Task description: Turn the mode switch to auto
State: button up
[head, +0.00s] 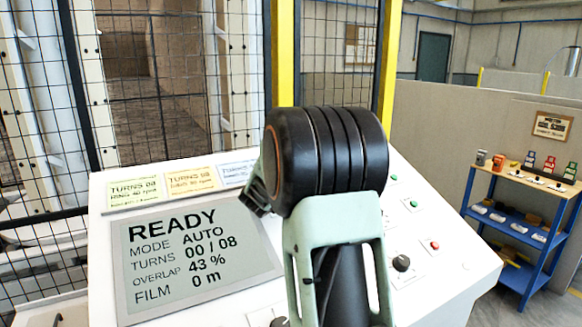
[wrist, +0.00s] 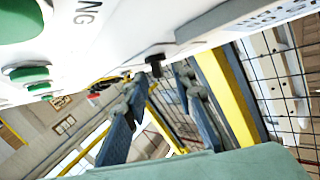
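The control console (head: 215,305) has a screen (head: 200,255) that reads READY, MODE AUTO, TURNS 00 / 08, OVERLAP 43 %, FILM 0 m. In the wrist view a small black knob (wrist: 155,63) sticks out of the white panel, between and just beyond the fingertips of my gripper (wrist: 160,78). The fingers are apart, with a gap on each side of the knob. I cannot read a label on it, so I cannot confirm it is the mode switch. In the head view my arm hides the fingers and the panel middle.
Another black knob (head: 401,263), a red button (head: 434,245) and green buttons show on the console's right side. Large green buttons (wrist: 30,75) are near in the wrist view. Recipe cards (head: 190,178) lie above the screen. A mesh fence stands behind; a blue shelf (head: 520,230) stands right.

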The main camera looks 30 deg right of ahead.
jog(key=v, duration=1.2)
